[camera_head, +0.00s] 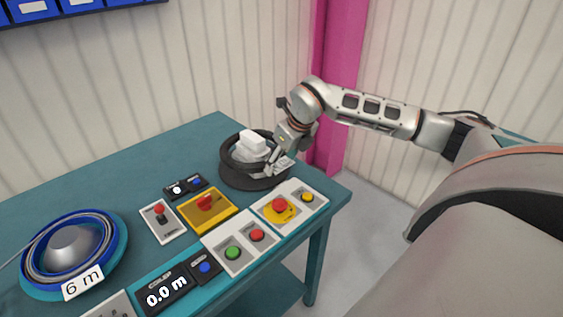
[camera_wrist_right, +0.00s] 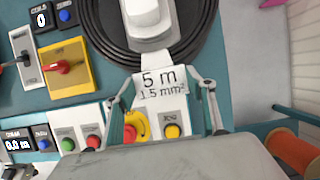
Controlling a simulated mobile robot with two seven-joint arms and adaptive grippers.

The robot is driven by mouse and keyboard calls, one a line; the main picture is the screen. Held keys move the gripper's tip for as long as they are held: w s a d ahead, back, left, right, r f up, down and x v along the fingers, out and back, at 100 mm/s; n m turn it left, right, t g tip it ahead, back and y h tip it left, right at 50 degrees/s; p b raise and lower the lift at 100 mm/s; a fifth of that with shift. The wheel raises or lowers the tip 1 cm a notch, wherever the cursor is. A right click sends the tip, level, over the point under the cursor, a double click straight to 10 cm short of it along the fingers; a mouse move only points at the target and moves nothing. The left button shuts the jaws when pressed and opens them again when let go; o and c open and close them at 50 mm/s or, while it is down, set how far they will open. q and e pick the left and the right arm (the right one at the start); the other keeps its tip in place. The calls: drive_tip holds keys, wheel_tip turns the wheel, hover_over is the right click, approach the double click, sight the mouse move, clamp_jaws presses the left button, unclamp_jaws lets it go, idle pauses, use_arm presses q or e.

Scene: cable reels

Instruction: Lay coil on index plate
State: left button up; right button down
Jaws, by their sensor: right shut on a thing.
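A black cable coil (camera_head: 238,175) lies around a white hub (camera_head: 252,143) at the back right of the teal table; both also show at the top of the right wrist view, coil (camera_wrist_right: 103,30) and hub (camera_wrist_right: 143,14). A white tag (camera_wrist_right: 160,88) reading "5 m 1.5 mm²" sticks out from the coil. My right gripper (camera_head: 272,165) reaches the coil's near right edge, and its fingers (camera_wrist_right: 163,84) are shut on the tag. A blue and grey coil (camera_head: 38,275) with a "6 m" tag lies around a grey dome at left. I cannot tell which support is the index plate. My left gripper is out of view.
Control boxes line the front: a yellow switch box (camera_head: 207,210), a red and green button box (camera_head: 240,247), an emergency stop box (camera_head: 289,206) and a 0.0 m display (camera_head: 167,291). The table (camera_head: 150,155) is clear at the back left. An orange spool (camera_wrist_right: 295,150) stands lower right.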

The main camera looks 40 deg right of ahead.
drive_tip(key=shift+r+p, duration=1.5)
drive_tip(key=shift+r, duration=0.7)
